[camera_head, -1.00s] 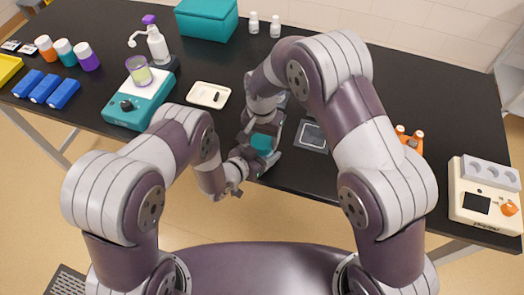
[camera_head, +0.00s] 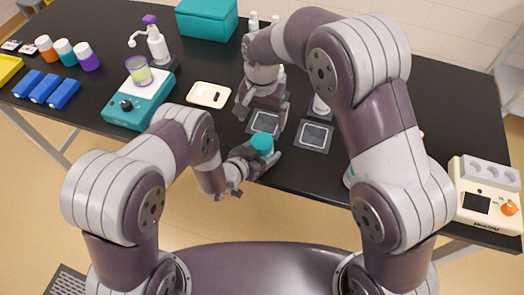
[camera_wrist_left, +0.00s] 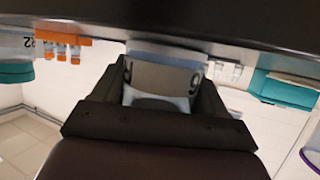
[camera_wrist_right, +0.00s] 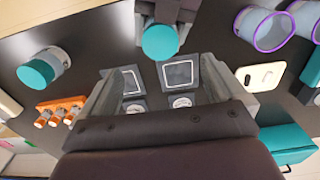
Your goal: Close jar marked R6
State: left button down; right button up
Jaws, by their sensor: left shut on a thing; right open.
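A jar with a teal lid (camera_head: 262,142) is held upright at the table's front edge, and the lid sits on its top. How tightly the lid sits cannot be told. My left gripper (camera_head: 258,155) is shut on this jar. In the left wrist view the jar's label (camera_wrist_left: 165,78) shows an inverted 6. The lid also shows in the right wrist view (camera_wrist_right: 160,42). My right gripper (camera_head: 262,112) is open and empty, behind and above the jar, apart from the lid. A second teal-lidded jar (camera_wrist_right: 42,68) stands to the side, mostly hidden in the head view.
Two dark square mats (camera_head: 313,136) (camera_head: 264,122) lie behind the held jar. A white tray (camera_head: 208,95) and a teal balance (camera_head: 140,105) are at the left. An orange rack (camera_wrist_right: 60,110) and a cream device (camera_head: 485,195) are at the right.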

notch_tip(320, 180, up, 3)
jog(key=shift+f, duration=0.2)
pick_arm(q)
grip_release()
jog(key=v, duration=1.2)
jog(key=shift+s+a+r, duration=0.2)
pick_arm(e)
jog(key=shift+f, duration=0.2)
